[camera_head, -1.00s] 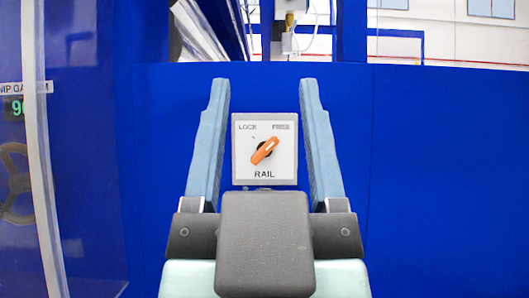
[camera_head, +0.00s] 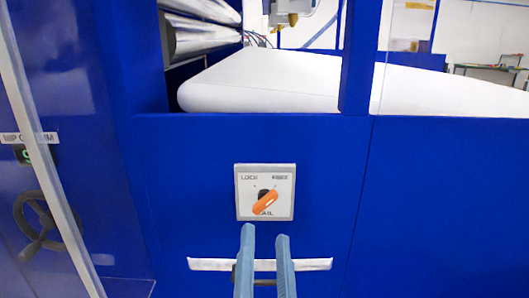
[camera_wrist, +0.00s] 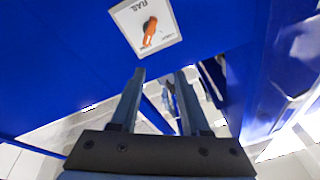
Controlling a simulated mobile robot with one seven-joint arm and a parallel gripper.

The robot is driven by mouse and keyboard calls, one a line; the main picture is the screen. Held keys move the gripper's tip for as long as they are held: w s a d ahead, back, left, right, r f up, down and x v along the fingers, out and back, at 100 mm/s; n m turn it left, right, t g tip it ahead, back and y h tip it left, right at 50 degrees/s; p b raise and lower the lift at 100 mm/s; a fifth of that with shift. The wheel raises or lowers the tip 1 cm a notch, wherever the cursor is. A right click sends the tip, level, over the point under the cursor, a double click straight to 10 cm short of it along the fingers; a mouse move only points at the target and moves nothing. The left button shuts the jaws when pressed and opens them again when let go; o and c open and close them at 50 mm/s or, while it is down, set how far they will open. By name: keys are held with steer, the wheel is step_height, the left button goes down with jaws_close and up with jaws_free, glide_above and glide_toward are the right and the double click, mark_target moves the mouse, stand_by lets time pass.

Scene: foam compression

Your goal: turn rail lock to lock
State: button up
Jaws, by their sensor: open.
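The rail lock is an orange knob (camera_head: 265,202) on a white plate (camera_head: 285,178) marked LOCK at upper left, FREE at upper right and RAIL below. The plate is on a blue panel. The knob is tilted, with one end at upper right and the other at lower left over the RAIL label. My gripper (camera_head: 263,234) is just below the plate in the head view, its two blue fingers apart with nothing between them. In the wrist view the knob (camera_wrist: 149,31) is beyond the fingertips of my gripper (camera_wrist: 160,72), which appear clear of it.
A white horizontal bar (camera_head: 205,264) on the panel lies behind the fingers, below the plate. A black handwheel (camera_head: 38,222) and a clear panel edge (camera_head: 50,170) are at left. A white foam slab (camera_head: 262,82) lies above. The blue panel right of the plate is bare.

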mark_target(264, 206)
steer(key=w+m+g+p, duration=0.1)
steer(key=w+p, duration=0.2)
steer(key=p, duration=0.1)
steer(key=w+m+g+p, duration=0.1)
steer(key=w+p, duration=0.2)
steer(key=p, duration=0.1)
steer(key=w+f+m+p, duration=0.1)
steer(key=w+p, duration=0.2)
steer(key=p, duration=0.1)
steer(key=shift+w+a+f+g, duration=0.1)
steer(key=shift+g, duration=0.3)
steer(key=shift+w+f+p, duration=0.15)
steer(key=shift+w+p, duration=0.25)
steer(key=shift+w, duration=0.3)
jaws_close()
